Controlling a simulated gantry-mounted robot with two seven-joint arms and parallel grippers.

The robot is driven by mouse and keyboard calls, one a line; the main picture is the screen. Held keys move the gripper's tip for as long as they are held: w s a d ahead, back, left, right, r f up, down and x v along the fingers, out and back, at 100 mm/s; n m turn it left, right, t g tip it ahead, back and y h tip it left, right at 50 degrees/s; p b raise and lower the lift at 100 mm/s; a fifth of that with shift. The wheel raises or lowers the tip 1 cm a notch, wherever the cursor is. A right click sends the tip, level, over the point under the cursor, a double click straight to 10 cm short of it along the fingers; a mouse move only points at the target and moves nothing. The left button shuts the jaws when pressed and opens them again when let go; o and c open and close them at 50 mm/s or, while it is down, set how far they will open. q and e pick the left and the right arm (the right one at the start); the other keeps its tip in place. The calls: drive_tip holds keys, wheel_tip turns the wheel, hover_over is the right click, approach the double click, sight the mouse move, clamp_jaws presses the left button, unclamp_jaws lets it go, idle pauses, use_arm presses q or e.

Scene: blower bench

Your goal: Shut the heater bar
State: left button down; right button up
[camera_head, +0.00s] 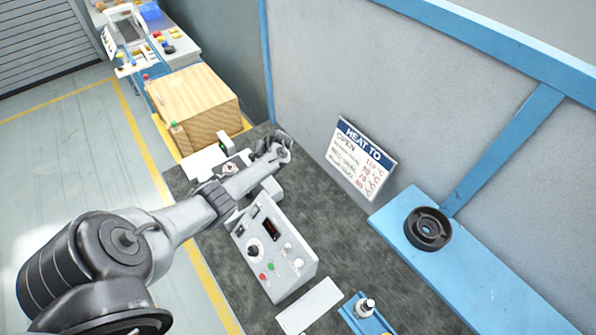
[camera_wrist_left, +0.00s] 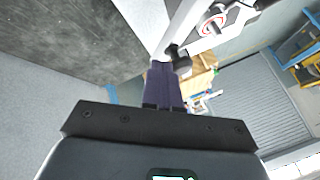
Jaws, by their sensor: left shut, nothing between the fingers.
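The heater unit (camera_head: 229,168), white with a dark-and-red warning mark, sits at the far left end of the dark bench. My left arm crosses in front of it and hides part of it. In the left wrist view a white bar-like part (camera_wrist_left: 216,22) with a red round mark slants across the top, with a dark knob close by. My left gripper's dark fingers (camera_wrist_left: 164,72) are shut and empty, with their tips beside this knob; I cannot tell if they touch. The bar's exact angle is unclear. My right gripper is out of view.
A control box (camera_head: 273,252) with a dial and buttons stands on the bench near my arm. A sign (camera_head: 360,160) leans at the wall. A black round part (camera_head: 428,229) sits on the blue ledge (camera_head: 462,272).

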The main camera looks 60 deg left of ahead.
use_arm(q)
drive_tip(key=s+a+n+g+h+b, duration=0.3)
drive_tip(key=s+a+n+g+b, duration=0.1)
drive_tip(key=s+n, duration=0.4)
drive_tip(key=shift+a+b, duration=0.5)
drive_tip(key=shift+b, duration=0.55)
drive_tip(key=shift+w+f, duration=0.1)
